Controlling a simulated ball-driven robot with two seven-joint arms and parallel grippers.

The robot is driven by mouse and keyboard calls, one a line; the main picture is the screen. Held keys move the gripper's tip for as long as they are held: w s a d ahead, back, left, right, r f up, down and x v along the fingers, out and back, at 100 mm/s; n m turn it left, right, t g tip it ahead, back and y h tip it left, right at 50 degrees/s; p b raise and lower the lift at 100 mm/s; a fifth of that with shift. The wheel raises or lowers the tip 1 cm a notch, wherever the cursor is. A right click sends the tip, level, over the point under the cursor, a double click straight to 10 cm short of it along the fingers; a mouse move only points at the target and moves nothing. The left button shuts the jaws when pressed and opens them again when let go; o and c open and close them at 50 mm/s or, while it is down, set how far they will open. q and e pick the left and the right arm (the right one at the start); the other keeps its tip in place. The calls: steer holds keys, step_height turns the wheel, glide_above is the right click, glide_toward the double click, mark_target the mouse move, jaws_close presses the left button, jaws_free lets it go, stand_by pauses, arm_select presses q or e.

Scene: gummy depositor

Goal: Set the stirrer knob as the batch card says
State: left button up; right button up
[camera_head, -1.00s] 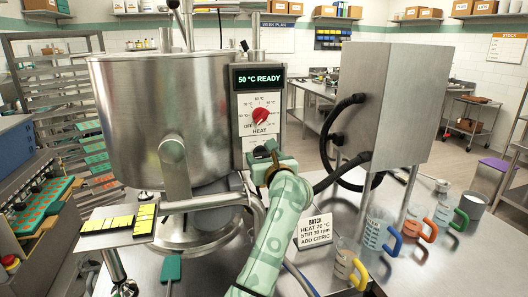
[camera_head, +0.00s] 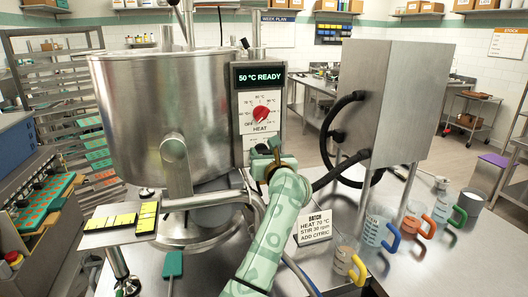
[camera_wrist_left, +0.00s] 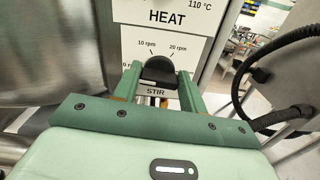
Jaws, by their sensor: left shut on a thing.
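The black stirrer knob (camera_wrist_left: 158,70) sits on the white STIR panel below the HEAT dial, with 10 rpm and 20 rpm marks showing above it in the left wrist view. My left gripper (camera_wrist_left: 157,76) is shut on this knob, one green finger on each side. In the head view my left gripper (camera_head: 270,161) covers most of the knob. The knob's pointer and its other marks are hidden. The batch card (camera_head: 314,227) stands on the table and reads HEAT 70 °C, STIR 30 rpm, ADD CITRIC. My right gripper is not in view.
The red heat knob (camera_head: 261,114) and the display (camera_head: 259,76) reading 50 °C READY are above. The steel kettle (camera_head: 150,110) stands left. A steel box (camera_head: 385,100) with black hoses (camera_head: 330,135) is right. Jugs (camera_head: 376,228) with coloured handles stand at front right.

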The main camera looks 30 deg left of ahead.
arm_select(q)
steer(key=m+p, duration=0.5)
steer(key=p, duration=0.1)
steer(key=m+p, duration=0.6)
steer(key=shift+w+d, duration=0.15)
steer(key=m+p, duration=0.4)
steer(key=m, duration=0.1)
steer(key=shift+f, duration=0.1)
steer(key=m+p, duration=0.2)
steer(key=m, duration=0.4)
steer(key=m+p, duration=0.2)
steer(key=m, duration=0.4)
steer(key=f+m+p, duration=0.1)
steer(key=m+p, duration=0.1)
steer(key=m, duration=0.4)
steer(key=shift+s+m, duration=0.2)
steer(key=shift+m, duration=0.2)
steer(key=shift+p, duration=0.3)
steer(key=o, duration=1)
